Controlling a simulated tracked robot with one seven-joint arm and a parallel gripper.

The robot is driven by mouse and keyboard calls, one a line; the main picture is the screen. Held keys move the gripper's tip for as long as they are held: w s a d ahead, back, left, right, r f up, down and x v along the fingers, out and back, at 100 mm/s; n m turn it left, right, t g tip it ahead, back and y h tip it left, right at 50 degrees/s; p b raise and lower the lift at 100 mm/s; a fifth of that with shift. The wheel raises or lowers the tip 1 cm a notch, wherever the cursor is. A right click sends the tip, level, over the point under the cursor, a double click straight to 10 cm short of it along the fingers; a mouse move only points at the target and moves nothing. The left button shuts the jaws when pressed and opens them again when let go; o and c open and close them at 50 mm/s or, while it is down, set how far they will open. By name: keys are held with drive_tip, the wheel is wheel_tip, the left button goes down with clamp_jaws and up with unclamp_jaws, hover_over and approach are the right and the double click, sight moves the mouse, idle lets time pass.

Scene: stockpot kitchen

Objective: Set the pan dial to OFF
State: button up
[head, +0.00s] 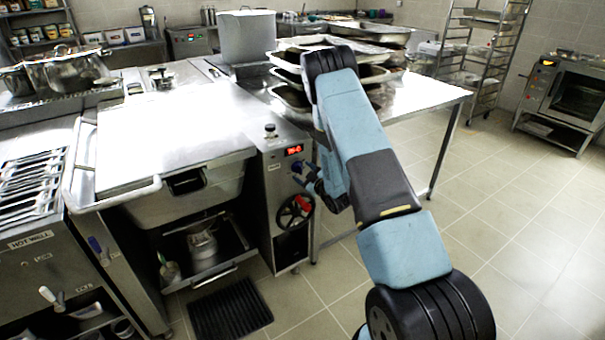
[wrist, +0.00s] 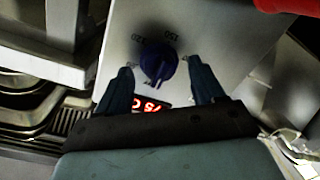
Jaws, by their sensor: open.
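The pan dial (wrist: 158,62) is a round dark blue knob on a grey metal panel, with printed numbers around it. It shows between my two dark blue fingers in the wrist view, with a finger on each side. The fingers look apart from it, but the depth gap is hard to judge. Which mark the dial points at is too blurred to tell. My gripper (wrist: 159,66) is open and empty. In the head view my gripper (head: 311,180) is at the panel's front, below the red display (head: 293,150), and partly hides the dial area.
A red-handled wheel (head: 295,212) sits lower on the same panel, and red shows at the wrist view's top right. The large lidded pan (head: 180,130) stands left of the panel. A steel table (head: 435,95) with stacked trays is behind my arm. Floor to the right is clear.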

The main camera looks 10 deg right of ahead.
drive_tip(key=f+v, duration=0.1)
drive_tip(key=v, duration=1.1)
drive_tip(key=shift+s+r, duration=0.3)
drive_tip(key=shift+r, duration=0.15)
drive_tip(key=shift+d, duration=0.15)
drive_tip(key=w+r+m+g+h, duration=0.2)
drive_tip(key=w+r+m+h, duration=0.15)
drive_tip(key=r, duration=1.05)
drive_tip(key=s+d+r+m+g+h, duration=0.1)
drive_tip(key=s+r+m+g+h, duration=0.3)
drive_tip(key=r, duration=0.8)
drive_tip(key=s+a+r+m+g, duration=0.1)
drive_tip(key=s+r, duration=0.3)
drive_tip(key=s, duration=0.7)
drive_tip(key=s+a+r+m+g+y, duration=0.1)
drive_tip(key=s+r, duration=0.4)
drive_tip(key=s, duration=0.7)
drive_tip(key=s+a+r+m+g, duration=0.1)
drive_tip(key=s+a+r, duration=0.3)
drive_tip(key=s, duration=0.8)
drive_tip(key=shift+s+r+g+y, duration=0.2)
drive_tip(key=shift+r+g+y, duration=0.15)
drive_tip(key=shift+g, duration=0.45)
drive_tip(key=shift+m, duration=0.25)
drive_tip(key=shift+c, duration=0.5)
